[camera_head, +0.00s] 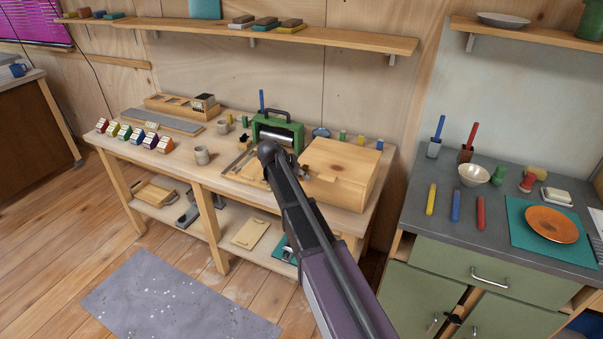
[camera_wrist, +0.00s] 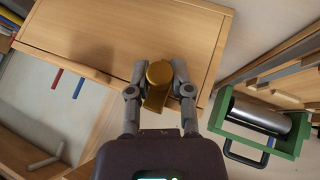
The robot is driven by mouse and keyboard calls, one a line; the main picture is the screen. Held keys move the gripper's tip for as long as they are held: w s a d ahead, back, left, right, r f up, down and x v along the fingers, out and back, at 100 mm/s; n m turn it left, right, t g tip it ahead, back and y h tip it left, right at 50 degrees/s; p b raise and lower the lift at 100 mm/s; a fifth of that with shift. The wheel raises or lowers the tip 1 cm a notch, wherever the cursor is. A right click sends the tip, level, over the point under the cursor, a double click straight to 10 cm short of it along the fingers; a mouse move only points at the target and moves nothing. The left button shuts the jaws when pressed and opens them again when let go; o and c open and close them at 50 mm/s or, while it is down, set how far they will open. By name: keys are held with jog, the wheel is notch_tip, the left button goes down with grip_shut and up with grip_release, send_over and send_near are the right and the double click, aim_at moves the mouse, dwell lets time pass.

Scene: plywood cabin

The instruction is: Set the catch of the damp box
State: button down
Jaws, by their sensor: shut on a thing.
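The damp box (camera_head: 342,160) is a pale wooden box at the right end of the workbench, its lid looking closed. Its lid fills the upper middle of the wrist view (camera_wrist: 110,35). A brass-coloured catch (camera_wrist: 157,82) sits at the lid's edge in the wrist view. My gripper (camera_wrist: 160,80) has one grey finger on each side of the catch and is shut on it. In the head view my arm runs up from the bottom to the box's left side and hides the catch and my fingers.
A green press (camera_head: 277,132) with a metal roller stands just left of the box, and close on the right in the wrist view (camera_wrist: 262,115). A counter (camera_head: 480,200) stands right.

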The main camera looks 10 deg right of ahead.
jog(key=shift+w+d+r+g+y+p, duration=0.15)
jog(key=shift+g+y+p, duration=0.15)
jog(key=shift+g+p, duration=0.15)
jog(key=c, duration=0.5)
grip_release()
jog(key=shift+b, duration=0.3)
jog(key=shift+s+f+t+h+b, duration=0.3)
jog(key=shift+f+t+h+b, duration=0.3)
jog(key=shift+b, duration=0.55)
jog(key=b, duration=0.1)
jog(key=t+h+b, duration=0.2)
jog(key=b, duration=0.1)
jog(key=shift+s+a+f+m+t, duration=0.15)
jog(key=shift+a+f+m+t, duration=0.15)
jog(key=shift+f+m, duration=0.1)
jog(key=t+h+b, duration=0.1)
jog(key=b, duration=0.2)
jog(key=f+m+t+h+b, duration=0.1)
jog(key=b, duration=0.2)
jog(key=t+h+b, duration=0.1)
jog(key=b, duration=0.2)
jog(key=t+h+b, duration=0.1)
jog(key=h+b, duration=0.1)
jog(key=shift+f+m+b, duration=0.35)
jog(key=shift+m+b, duration=0.05)
